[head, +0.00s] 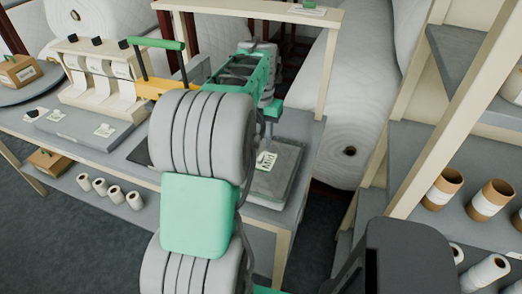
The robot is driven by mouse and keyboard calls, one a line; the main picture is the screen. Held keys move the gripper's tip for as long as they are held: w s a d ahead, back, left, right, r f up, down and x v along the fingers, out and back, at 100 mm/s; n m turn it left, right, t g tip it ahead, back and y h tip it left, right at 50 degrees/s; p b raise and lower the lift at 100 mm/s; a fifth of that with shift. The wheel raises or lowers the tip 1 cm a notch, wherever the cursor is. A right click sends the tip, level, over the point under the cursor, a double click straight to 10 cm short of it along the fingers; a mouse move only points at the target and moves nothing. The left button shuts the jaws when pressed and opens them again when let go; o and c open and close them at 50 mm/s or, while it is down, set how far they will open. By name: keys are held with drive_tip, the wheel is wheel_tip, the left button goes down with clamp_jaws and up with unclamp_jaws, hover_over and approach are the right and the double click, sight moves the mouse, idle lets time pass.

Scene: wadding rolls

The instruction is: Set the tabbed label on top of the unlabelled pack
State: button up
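A white label (266,160) with dark markings shows just below my gripper (268,142), over a flat grey slab (285,178) at the right end of the workbench. I cannot tell whether the label lies on the slab or hangs from the fingers. My gripper is small and partly hidden by my arm; its opening cannot be made out. Two more pale labels, a middle one (104,130) and a left one (55,116), lie on the bench's left part. A brown pack (18,72) with a green tab sits on a round grey stand at far left. I cannot identify an unlabelled pack with certainty.
A dispenser with white strips (105,88) stands on the bench (130,150). Another brown box (48,161) and several small white rolls (108,191) are on its lower shelf. Large wadding rolls (345,110) stand behind. Shelving (420,160) with brown-rimmed rolls is at right.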

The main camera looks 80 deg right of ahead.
wheel_tip(320, 180, up, 5)
drive_tip(key=w+a+m+t+h, duration=0.1)
drive_tip(key=w+a+m, duration=0.6)
drive_tip(key=w+a, duration=1.3)
drive_tip(key=w+a+f+m, duration=0.1)
drive_tip(key=a+f+m, duration=0.1)
drive_tip(key=a, duration=0.7)
drive_tip(key=w+a+f+m+t, duration=0.1)
drive_tip(key=a+m, duration=0.3)
drive_tip(key=a, duration=0.5)
drive_tip(key=w+a+f+m+t+y, duration=0.1)
drive_tip(key=w+a+f+m, duration=0.1)
drive_tip(key=a, duration=0.7)
drive_tip(key=shift+a+f+m, duration=0.35)
drive_tip(key=shift+f+m, duration=0.25)
drive_tip(key=shift+m, duration=0.3)
drive_tip(key=shift+d, duration=0.1)
